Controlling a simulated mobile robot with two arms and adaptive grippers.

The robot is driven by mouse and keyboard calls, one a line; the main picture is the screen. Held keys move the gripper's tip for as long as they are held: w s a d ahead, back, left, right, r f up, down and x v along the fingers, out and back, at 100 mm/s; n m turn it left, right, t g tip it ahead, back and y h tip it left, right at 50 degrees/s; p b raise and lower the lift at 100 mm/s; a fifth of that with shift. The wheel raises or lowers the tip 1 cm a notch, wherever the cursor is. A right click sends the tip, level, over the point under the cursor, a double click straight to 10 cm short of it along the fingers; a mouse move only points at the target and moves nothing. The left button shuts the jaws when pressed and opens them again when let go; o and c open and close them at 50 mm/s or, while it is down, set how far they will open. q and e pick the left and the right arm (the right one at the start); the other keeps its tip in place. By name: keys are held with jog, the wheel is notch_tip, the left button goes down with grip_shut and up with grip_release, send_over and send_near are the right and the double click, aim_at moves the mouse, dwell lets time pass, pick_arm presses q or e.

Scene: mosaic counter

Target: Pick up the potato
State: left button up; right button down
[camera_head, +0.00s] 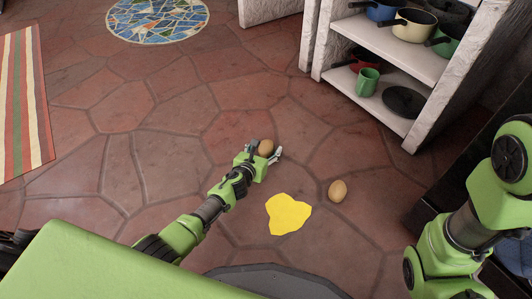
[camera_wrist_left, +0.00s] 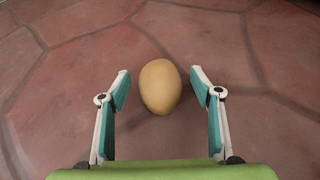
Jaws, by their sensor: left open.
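A smooth, brown, rounded potato-like object (camera_head: 266,147) lies at the fingers of my left gripper (camera_head: 264,151) in the head view. In the left wrist view the same tan object (camera_wrist_left: 160,86) sits on the floor, centred between the two spread fingers. The fingers are open, with a gap on each side of it. Its near end reaches between the fingertips and its far end extends past them. A second similar brown object (camera_head: 337,190) lies on the floor to the right. I cannot tell for sure which is the potato. My right gripper is not visible.
A flat yellow piece (camera_head: 287,214) lies on the stone-tiled floor close to the left arm. A white shelf (camera_head: 392,45) with pots and a green mug (camera_head: 367,81) stands at the upper right. A striped rug (camera_head: 22,100) lies at the left. The floor between is clear.

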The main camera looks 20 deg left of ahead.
pick_arm(q)
jog(key=shift+w, duration=0.3)
jog(key=shift+c, duration=0.4)
jog(key=c, duration=1.2)
jog(key=shift+r, duration=0.1)
